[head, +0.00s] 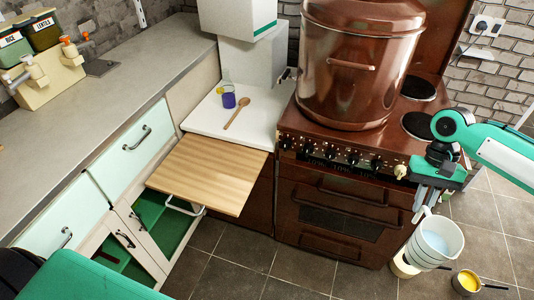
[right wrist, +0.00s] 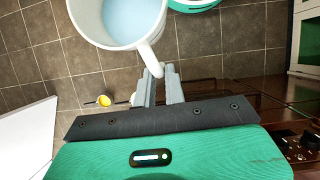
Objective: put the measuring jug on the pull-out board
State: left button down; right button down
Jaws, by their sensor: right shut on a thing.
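The measuring jug (head: 435,243) is white with pale blue inside. It hangs roughly upright from my right gripper (head: 424,197), low in front of the cooker's right side. In the right wrist view the jug (right wrist: 90,22) is at the top, and the fingers of my right gripper (right wrist: 160,75) are shut on its handle (right wrist: 151,58). The pull-out board (head: 208,174) is a bare, striped wooden board sticking out below the white worktop, left of the cooker and well apart from the jug. My left gripper is out of view; part of my left arm shows at bottom left.
A brown cooker (head: 340,215) with a large copper pot (head: 355,75) stands between board and jug. A purple cup (head: 229,98) and a wooden spoon (head: 237,113) lie behind the board. A small pan with yellow contents (head: 467,281) is low at right. A cupboard door stands open below.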

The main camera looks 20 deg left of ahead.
aim_at(209, 172)
jog(key=l+u, duration=0.1)
jog(key=u, duration=0.3)
jog(key=l+u, duration=0.15)
jog(key=u, duration=0.25)
jog(key=l+u, duration=0.15)
jog(key=u, duration=0.2)
